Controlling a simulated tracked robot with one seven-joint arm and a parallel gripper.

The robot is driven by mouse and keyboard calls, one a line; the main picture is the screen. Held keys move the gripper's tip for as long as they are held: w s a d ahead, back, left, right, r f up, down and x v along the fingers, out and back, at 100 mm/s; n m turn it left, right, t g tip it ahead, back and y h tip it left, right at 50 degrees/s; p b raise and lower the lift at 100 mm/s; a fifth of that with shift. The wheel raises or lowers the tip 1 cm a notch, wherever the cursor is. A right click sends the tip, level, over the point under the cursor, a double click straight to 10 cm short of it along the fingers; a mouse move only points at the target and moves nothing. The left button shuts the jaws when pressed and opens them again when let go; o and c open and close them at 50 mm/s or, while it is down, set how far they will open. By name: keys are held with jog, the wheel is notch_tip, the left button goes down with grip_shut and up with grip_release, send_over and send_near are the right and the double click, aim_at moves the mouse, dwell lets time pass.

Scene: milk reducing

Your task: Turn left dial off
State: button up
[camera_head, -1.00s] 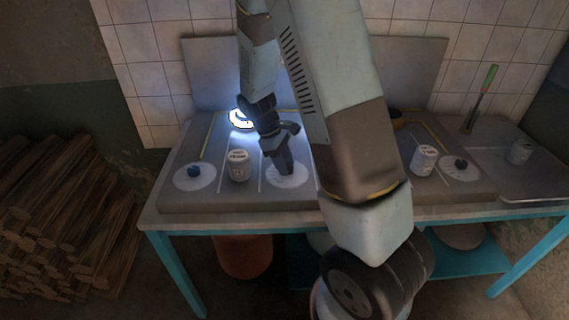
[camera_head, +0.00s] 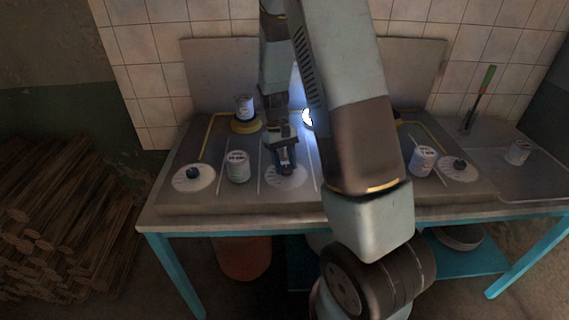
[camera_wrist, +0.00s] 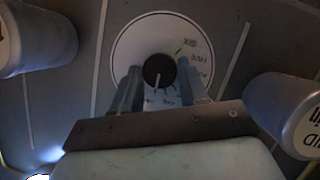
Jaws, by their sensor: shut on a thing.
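The far-left dial (camera_head: 193,178) has a dark blue knob on a white round plate; nothing touches it. My gripper (camera_head: 287,165) is at the middle dial (camera_head: 287,179), pointing down. In the wrist view my gripper (camera_wrist: 158,80) has one finger on each side of that dial's dark round knob (camera_wrist: 158,70), shut on it. The knob's white line points down in the picture. Part of the printed scale (camera_wrist: 195,50) shows; the fingers hide the rest. A third dial (camera_head: 459,168) sits at the right.
A white can (camera_head: 237,166) stands just left of the middle dial. Another can (camera_head: 245,107) stands on the back left burner (camera_head: 245,126). My arm hides the panel's middle right.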

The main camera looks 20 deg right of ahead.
jog(key=shift+w, duration=0.1)
dwell(0.3)
jog(key=o, duration=1.1)
jog(key=shift+c, duration=0.2)
jog(key=v, duration=1.3)
jog(key=shift+r, duration=0.3)
